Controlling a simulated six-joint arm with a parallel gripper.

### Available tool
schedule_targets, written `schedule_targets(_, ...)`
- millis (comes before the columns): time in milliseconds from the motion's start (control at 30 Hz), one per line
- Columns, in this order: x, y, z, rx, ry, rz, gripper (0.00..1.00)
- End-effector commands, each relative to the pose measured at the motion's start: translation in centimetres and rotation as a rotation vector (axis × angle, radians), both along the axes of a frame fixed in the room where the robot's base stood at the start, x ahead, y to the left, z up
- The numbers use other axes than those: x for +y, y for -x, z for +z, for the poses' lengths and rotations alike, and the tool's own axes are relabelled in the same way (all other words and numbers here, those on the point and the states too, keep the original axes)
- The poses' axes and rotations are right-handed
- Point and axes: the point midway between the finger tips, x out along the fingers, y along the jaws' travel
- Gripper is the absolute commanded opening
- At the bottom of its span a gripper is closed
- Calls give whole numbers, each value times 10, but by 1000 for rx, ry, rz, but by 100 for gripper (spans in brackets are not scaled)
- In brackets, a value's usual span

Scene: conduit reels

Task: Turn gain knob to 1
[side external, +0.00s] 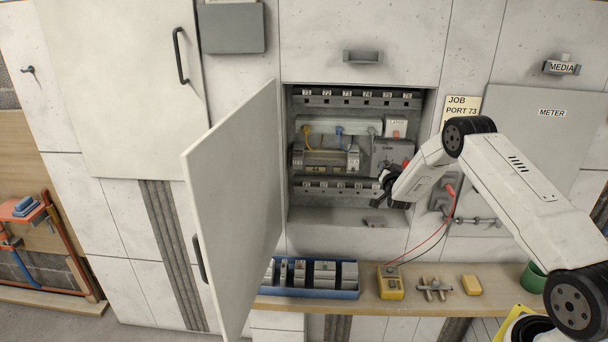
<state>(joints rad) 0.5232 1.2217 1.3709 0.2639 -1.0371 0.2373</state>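A dark grey module (393,150) with a small label, too small to read for certain, sits at the right inside the open wall cabinet. I cannot make out a gain knob, its pointer or a number scale on it. My gripper (383,187) is at the cabinet opening, just below and in front of this module. Its dark fingers point left into the cabinet and hide part of what lies behind. I cannot tell whether they touch anything or how far apart they are.
The cabinet door (232,215) stands open on the left. Inside are numbered port rows (355,98) and a unit with yellow and blue cables (330,140). Below, the wooden shelf (450,290) holds a blue tray (312,294), a yellow meter (390,284) with leads and a green cup (533,278).

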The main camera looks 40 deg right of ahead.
Motion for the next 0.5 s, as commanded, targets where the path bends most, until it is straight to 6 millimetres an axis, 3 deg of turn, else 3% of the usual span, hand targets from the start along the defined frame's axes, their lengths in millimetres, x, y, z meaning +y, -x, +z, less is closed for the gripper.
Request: schedule_targets(500,0,0,0,62,62,0,0)
